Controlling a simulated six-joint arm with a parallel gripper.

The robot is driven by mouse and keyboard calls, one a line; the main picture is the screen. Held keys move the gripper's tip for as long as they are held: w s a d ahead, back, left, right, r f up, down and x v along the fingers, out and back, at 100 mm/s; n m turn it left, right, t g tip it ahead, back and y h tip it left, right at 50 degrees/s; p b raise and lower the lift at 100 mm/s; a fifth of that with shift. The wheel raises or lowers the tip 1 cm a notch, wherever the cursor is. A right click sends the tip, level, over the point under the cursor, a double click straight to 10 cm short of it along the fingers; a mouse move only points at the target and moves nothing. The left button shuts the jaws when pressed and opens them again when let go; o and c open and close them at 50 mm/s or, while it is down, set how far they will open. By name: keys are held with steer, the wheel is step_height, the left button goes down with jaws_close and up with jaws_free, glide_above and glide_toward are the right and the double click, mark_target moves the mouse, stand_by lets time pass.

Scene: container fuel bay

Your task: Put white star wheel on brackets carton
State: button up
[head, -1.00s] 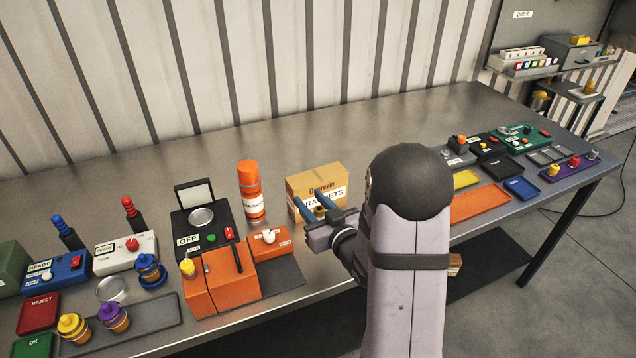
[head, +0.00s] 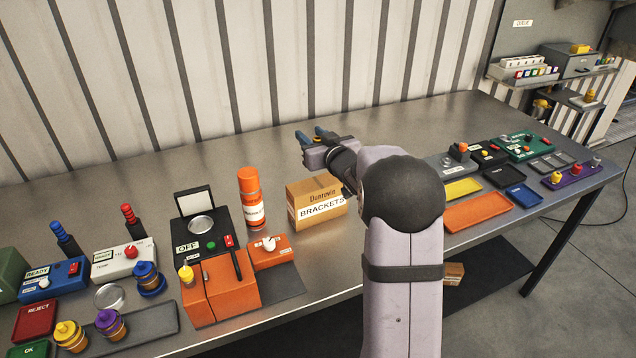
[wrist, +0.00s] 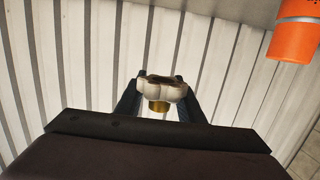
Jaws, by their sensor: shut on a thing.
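In the wrist view my gripper (wrist: 160,98) is shut on the white star wheel (wrist: 163,88), a lobed white knob with a brass stub below it. The wheel is too small to make out clearly there. The carton is a brown box with a white BRACKETS label, standing upright on the bench.
An orange marker can (head: 251,198) stands just left of the carton and also shows in the wrist view (wrist: 294,28). An orange box with a white knob (head: 270,250) is in front of it. Trays (head: 477,212) lie to the right. The bench behind the carton is clear.

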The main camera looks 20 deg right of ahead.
step_height(320, 180, down, 10)
steer(key=p, duration=0.2)
steer(key=shift+f, duration=0.15)
stand_by(0.7)
steer(key=shift+f, duration=0.1)
steer(key=shift+f, duration=0.15)
steer(key=o, duration=1)
steer(key=s+b, duration=0.1)
steer(key=s, duration=0.3)
steer(key=s+r+b, duration=0.1)
steer(key=s, duration=0.3)
steer(key=s+r+b, duration=0.1)
steer(key=s, duration=0.3)
steer(key=shift+r, duration=0.15)
